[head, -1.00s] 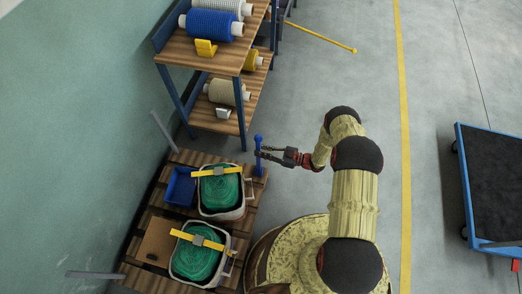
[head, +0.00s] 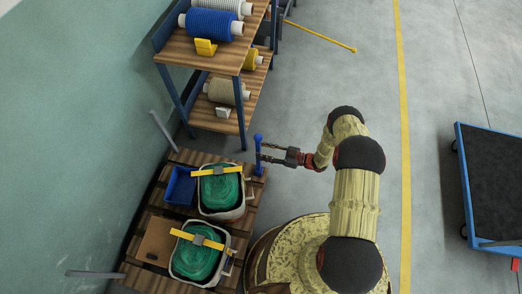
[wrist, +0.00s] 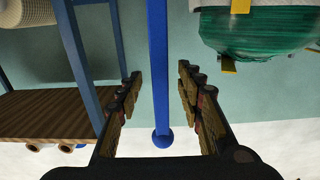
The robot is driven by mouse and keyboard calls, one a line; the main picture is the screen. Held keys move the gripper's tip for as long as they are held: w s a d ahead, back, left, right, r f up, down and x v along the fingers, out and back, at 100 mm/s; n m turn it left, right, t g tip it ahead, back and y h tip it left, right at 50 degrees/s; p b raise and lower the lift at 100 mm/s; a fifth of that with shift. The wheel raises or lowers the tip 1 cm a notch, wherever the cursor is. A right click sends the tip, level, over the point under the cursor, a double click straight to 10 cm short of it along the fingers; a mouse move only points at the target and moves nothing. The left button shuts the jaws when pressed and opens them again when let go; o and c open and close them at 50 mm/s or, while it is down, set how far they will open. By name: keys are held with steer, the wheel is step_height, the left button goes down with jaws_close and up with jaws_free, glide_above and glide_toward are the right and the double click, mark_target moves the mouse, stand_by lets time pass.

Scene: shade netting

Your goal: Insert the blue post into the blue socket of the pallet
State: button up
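The blue post (head: 258,154) stands upright at the pallet's (head: 211,159) far right corner, with a ball at its top end. Its lower end meets a blue piece, the blue socket (head: 259,171); how deep it sits there I cannot tell. My gripper (head: 263,151) is beside the post, coming from the right. In the wrist view the post (wrist: 158,70) runs between the two fingers of my gripper (wrist: 156,85), with a visible gap on both sides. The fingers are open.
On the pallet are two bins with green netting (head: 219,190) and yellow bars, a blue box (head: 181,186) and cardboard (head: 158,238). Grey posts stand at its left corners. A shelf (head: 207,60) with rolls stands just behind. Floor right of my arm is clear up to a blue cart (head: 480,185).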

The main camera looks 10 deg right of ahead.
steer(key=v, duration=1.1)
steer(key=shift+a, duration=0.1)
